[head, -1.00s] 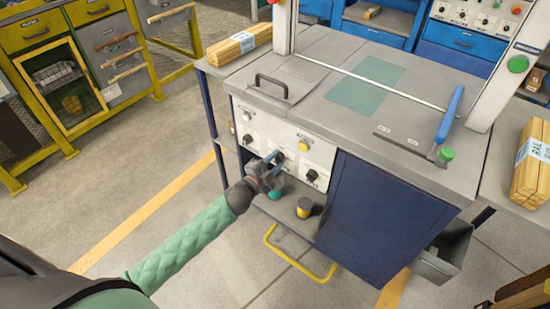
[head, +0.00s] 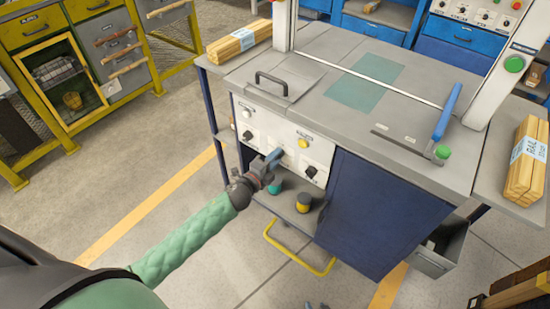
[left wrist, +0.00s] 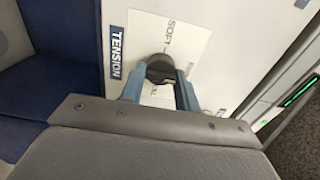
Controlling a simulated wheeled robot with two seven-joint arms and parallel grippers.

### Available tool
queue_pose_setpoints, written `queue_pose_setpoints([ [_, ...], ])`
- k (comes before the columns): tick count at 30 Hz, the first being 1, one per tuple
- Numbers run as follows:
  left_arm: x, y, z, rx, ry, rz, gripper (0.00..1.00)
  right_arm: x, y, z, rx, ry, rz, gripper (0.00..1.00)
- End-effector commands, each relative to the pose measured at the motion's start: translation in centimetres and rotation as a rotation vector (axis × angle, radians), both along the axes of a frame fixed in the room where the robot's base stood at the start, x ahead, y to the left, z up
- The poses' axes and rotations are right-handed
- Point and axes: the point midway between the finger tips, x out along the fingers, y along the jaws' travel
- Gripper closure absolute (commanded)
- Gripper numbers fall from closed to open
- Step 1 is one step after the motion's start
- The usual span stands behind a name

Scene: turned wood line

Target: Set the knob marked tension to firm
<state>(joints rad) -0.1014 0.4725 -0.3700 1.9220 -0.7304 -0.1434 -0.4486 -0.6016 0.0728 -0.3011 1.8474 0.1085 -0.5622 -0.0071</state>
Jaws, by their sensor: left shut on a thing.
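The tension knob (left wrist: 160,70) is a black dial on a white plate in the left wrist view, beside a blue label reading TENSION (left wrist: 117,52). The word SOFT shows above it; other markings are partly hidden by my fingers. My left gripper (left wrist: 160,92) has its two blue fingers around the knob, one on each side, shut on it. In the head view my left gripper (head: 272,160) reaches the front panel (head: 285,135) of the grey bench and covers the knob. My right gripper is not in view.
Other black knobs (head: 311,171) and a yellow button (head: 303,143) sit on the same panel. A shelf below holds a teal and a yellow-topped item (head: 304,202). A yellow rail (head: 295,252) juts out lower down. A blue-handled lever (head: 447,115) is on the benchtop.

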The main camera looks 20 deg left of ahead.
Motion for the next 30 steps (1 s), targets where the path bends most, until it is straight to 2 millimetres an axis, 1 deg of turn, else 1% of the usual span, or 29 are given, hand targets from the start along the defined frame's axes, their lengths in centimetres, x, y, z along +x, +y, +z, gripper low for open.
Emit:
queue_pose_setpoints([
  [1,-0.1,-0.1,-0.3,0.000,0.003,-0.001,0.91,0.0,0.0,0.0,0.000,-0.001,0.000,0.64],
  [9,-0.1,-0.1,-0.3,0.000,0.003,-0.001,0.91,0.1,0.0,0.0,0.000,-0.001,0.000,0.64],
  [10,-0.1,-0.1,-0.3,0.000,0.003,-0.001,0.62,0.1,0.0,0.0,0.000,-0.001,0.000,0.64],
  [11,-0.1,-0.1,-0.3,0.000,0.003,-0.001,0.56,0.1,0.0,0.0,0.001,-0.002,0.000,0.64],
  [12,-0.1,-0.1,-0.2,0.000,0.003,-0.001,0.48,0.0,0.0,0.0,0.000,-0.001,0.000,0.64],
  [13,-0.1,-0.1,-0.2,0.000,0.003,-0.001,0.46,0.0,0.0,0.0,0.000,-0.001,0.000,0.64],
  [23,-0.2,0.0,-0.1,0.000,0.002,0.000,0.46,-0.3,0.0,-0.1,0.001,0.002,0.000,0.64],
  [26,-0.8,0.2,-0.2,-0.001,0.001,0.000,0.46,-0.4,0.0,-0.2,0.001,0.004,0.000,0.64],
  [30,-2.4,0.8,-0.2,-0.001,0.003,0.000,0.46,-0.4,0.1,-0.4,0.001,0.004,0.000,0.64],
])
